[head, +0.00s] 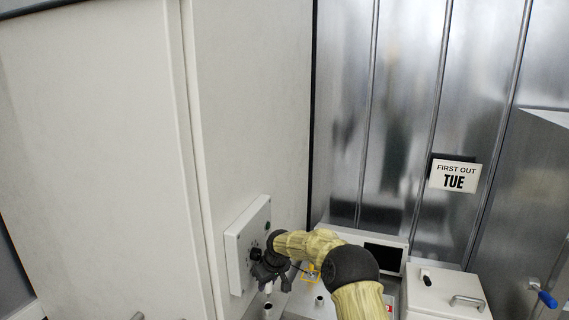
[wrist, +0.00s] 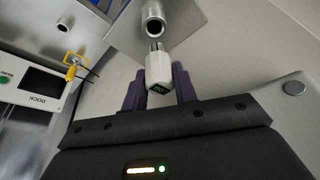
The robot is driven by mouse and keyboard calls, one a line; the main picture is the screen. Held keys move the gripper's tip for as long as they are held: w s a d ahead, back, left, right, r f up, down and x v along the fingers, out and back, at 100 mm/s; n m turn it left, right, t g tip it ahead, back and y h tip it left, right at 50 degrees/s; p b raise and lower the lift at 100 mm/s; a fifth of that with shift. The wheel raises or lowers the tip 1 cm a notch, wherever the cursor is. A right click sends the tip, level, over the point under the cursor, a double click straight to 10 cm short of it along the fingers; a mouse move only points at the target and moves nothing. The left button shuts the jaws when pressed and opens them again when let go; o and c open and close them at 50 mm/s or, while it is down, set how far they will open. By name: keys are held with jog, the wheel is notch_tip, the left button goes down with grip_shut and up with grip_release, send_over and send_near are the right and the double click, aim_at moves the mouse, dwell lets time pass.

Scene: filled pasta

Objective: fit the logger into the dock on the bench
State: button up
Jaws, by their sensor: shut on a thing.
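The logger (wrist: 159,72) is a small white block with a green-lit display and a short metal probe. My gripper (wrist: 160,88) is shut on it, with one dark finger on each side. In the head view, my gripper (head: 270,279) is low in front of the white cabinet. The probe points towards an open metal tube (wrist: 153,20) on a grey plate; I cannot tell if they touch. That tube also shows in the head view (head: 267,309), below my gripper. A white box marked DOCK (wrist: 47,102), with a dark screen and green button, is at left in the wrist view.
A second metal tube (wrist: 65,23) and a yellow clip (wrist: 71,72) with a dark cable are close by. A control panel (head: 248,245) is on the cabinet beside my gripper. A white lidded box (head: 446,293) stands at right. My arm hides part of the bench.

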jog(key=s+d+f+m+b, duration=0.25)
jog(key=d+f+b, duration=0.25)
jog(key=d+f, duration=0.45)
jog(key=s+d+f+m+h+b, duration=0.1)
jog(key=s+d+f+b, duration=0.2)
jog(key=s+f, duration=0.3)
jog(key=s+d+f+m+b, duration=0.2)
jog(key=s+d+f+b, duration=0.1)
jog(key=s+f, duration=0.4)
jog(key=s+d+f+m+t+h+b, duration=0.1)
jog(key=s+d+f+m+b, duration=0.1)
jog(key=s+d+f, duration=0.3)
notch_tip(320, 180, down, 2)
jog(key=s+b, duration=0.1)
jog(key=s, duration=0.1)
jog(key=shift+s+d+h, duration=0.2)
jog(key=shift+s+h, duration=0.1)
jog(key=shift+s, duration=0.05)
jog(key=shift+m, duration=0.25)
